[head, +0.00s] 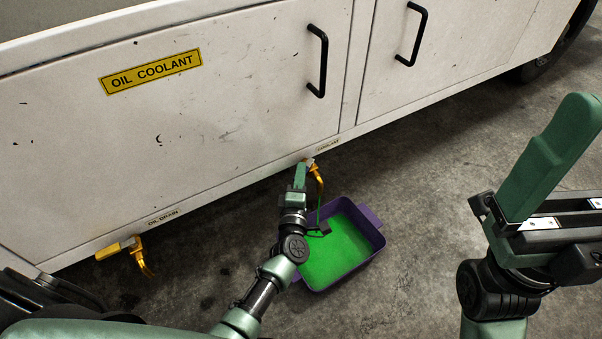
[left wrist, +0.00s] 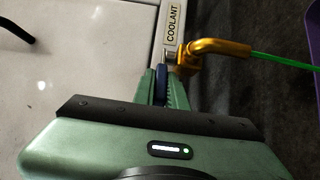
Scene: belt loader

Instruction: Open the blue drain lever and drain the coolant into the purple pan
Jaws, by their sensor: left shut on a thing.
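My left gripper (head: 300,174) is at the coolant drain under the cabinet's lower edge. In the left wrist view its fingers are shut on the blue lever (left wrist: 161,79), next to the gold coolant spout (left wrist: 212,46). The spout also shows in the head view (head: 317,181). A thin green stream (left wrist: 283,62) leaves its mouth. The purple pan (head: 374,219) stands on the floor below, with bright green coolant (head: 337,258) spread across its bottom. My left arm hides part of its left side. My right gripper (head: 556,150) is raised at the right, away from the drain; its jaw opening is unclear.
A second gold spout with a yellow lever (head: 117,248) is at the left by the "OIL DRAIN" label (head: 163,217). The white cabinet (head: 230,110) has black handles and an "OIL COOLANT" sign (head: 151,72). The concrete floor right of the pan is clear.

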